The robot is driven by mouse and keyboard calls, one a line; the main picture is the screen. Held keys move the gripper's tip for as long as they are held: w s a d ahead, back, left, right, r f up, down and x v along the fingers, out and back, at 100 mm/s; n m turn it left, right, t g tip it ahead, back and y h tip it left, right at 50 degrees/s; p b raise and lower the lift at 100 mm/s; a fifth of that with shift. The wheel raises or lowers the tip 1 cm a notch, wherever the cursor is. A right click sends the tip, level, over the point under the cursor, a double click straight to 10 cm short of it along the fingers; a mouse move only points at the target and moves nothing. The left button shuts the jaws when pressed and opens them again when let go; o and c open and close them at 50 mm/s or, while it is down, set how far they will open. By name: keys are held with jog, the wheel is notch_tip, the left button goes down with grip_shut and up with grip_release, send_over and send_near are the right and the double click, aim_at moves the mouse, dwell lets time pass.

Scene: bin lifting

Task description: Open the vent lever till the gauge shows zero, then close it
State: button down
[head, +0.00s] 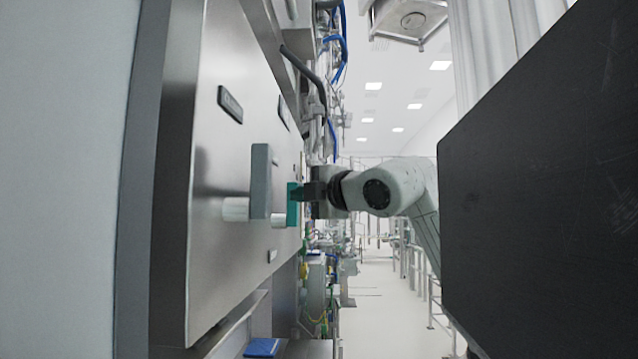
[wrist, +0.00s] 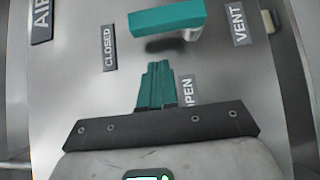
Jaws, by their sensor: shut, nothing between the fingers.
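The vent lever (wrist: 166,18) is a teal bar on a round silver stub at the top of the wrist view. The OPEN label (wrist: 187,90) is partly hidden by my gripper. My gripper (wrist: 157,70) is shut and empty, its teal fingertips just below the bar, with a gap in the picture. In the head view the teal lever (head: 293,205) stands upright beside my gripper; contact is unclear there. I see no gauge.
A grey lever (head: 261,182) on a silver stub stands nearer on the same steel panel (head: 212,150). A bent dark handle (head: 303,70) is above. A large black panel fills the right; a clear aisle (head: 385,300) runs behind.

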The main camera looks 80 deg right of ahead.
jog(key=shift+w+d+p, duration=0.25)
jog(key=shift+d+p, duration=0.3)
jog(key=shift+d, duration=0.6)
jog(key=shift+w+d+p, duration=0.25)
jog(key=shift+d+p, duration=0.25)
jog(key=shift+d, duration=0.6)
